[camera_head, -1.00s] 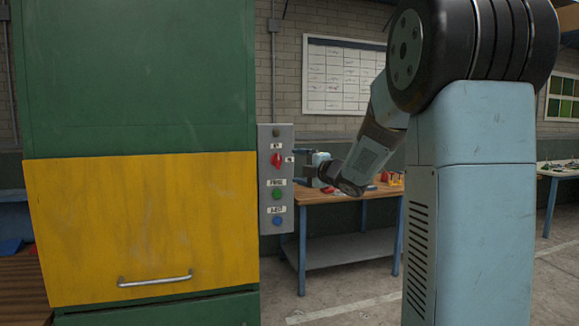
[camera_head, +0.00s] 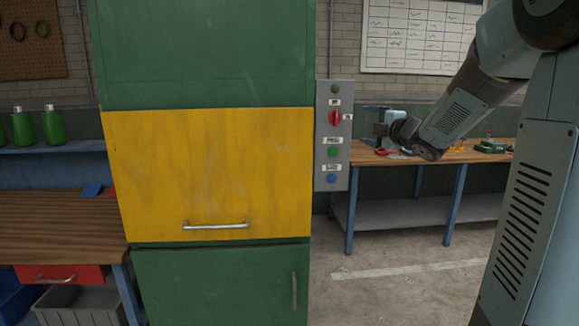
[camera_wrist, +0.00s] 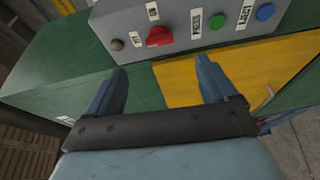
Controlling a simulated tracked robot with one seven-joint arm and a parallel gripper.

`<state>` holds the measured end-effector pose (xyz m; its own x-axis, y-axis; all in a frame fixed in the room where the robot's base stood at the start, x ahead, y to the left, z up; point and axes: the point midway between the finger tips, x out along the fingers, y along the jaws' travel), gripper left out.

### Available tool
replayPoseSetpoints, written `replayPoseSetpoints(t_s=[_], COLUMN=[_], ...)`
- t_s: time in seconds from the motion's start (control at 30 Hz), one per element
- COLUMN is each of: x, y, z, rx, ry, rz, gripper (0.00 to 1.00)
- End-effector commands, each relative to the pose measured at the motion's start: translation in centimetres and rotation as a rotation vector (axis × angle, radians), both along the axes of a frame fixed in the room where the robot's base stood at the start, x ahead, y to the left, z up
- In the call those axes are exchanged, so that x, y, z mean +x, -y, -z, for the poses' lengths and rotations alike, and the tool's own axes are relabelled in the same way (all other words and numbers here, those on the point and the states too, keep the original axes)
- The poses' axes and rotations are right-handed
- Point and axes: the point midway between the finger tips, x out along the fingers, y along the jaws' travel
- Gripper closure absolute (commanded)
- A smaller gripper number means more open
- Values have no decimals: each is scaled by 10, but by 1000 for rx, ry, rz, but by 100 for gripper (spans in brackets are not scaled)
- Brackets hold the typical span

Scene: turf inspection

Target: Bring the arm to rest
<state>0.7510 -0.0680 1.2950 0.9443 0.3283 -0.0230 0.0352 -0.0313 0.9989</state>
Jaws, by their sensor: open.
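My arm (camera_head: 490,75) reaches in from the right in the head view, bent down towards the left. My gripper (camera_head: 380,128) is at its end, just right of the grey control panel (camera_head: 335,175). In the wrist view my gripper (camera_wrist: 161,70) has its two blue-grey fingers spread apart with nothing between them. The panel (camera_wrist: 185,20) lies beyond the fingertips, with a red switch (camera_wrist: 159,37), a green button (camera_wrist: 216,22) and a blue button (camera_wrist: 265,12). I cannot tell the exact gap between fingers and panel.
A tall green cabinet (camera_head: 200,50) with a closed yellow door (camera_head: 215,165) stands left of the panel. A wooden workbench (camera_head: 460,152) with tools is behind my gripper. Another bench (camera_head: 50,225) is at the left. Floor (camera_head: 400,290) at the lower right is clear.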

Motion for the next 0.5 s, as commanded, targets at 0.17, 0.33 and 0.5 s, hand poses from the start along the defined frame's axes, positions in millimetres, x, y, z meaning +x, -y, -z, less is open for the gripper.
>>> replayPoseSetpoints(t_s=[0.17,0.33,0.5], x=[-28,-69,-122], y=[11,21,20], z=[-11,-5,14], rx=[169,386,609], ry=[-100,-236,-390], rz=[188,387,564], gripper=[15,15,15])
